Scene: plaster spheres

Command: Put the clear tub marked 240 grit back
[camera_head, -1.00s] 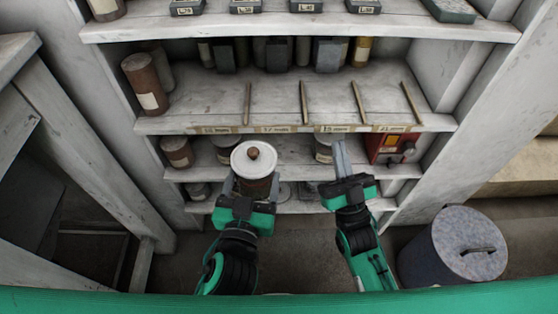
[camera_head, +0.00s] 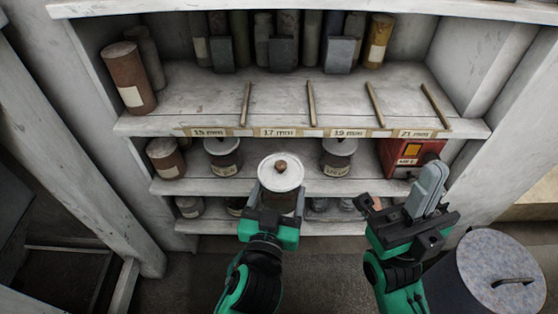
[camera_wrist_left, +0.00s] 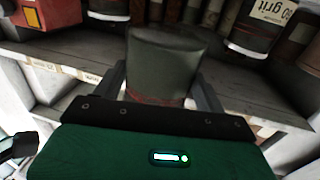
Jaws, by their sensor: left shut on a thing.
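My left gripper (camera_head: 275,208) is shut on a tub (camera_head: 280,197) with a white lid and brown knob. It holds the tub upright in front of the lower shelves. In the left wrist view the held tub (camera_wrist_left: 165,65) looks dark grey and see-through, with a brown layer near the fingers; no marking on it can be read. Similar lidded tubs stand on the middle shelf, to the left (camera_head: 223,156) and right (camera_head: 338,157) of the held one. My right gripper (camera_head: 428,192) is raised at the right; its finger gap is not clear.
The upper shelf (camera_head: 190,105) has thin wooden dividers and size labels along its front. A brown canister (camera_head: 128,78) stands at its left end. A red box (camera_head: 408,158) sits right on the middle shelf. A jar whose label ends in "grit" (camera_wrist_left: 255,25) shows in the wrist view. A lidded bin (camera_head: 500,270) stands lower right.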

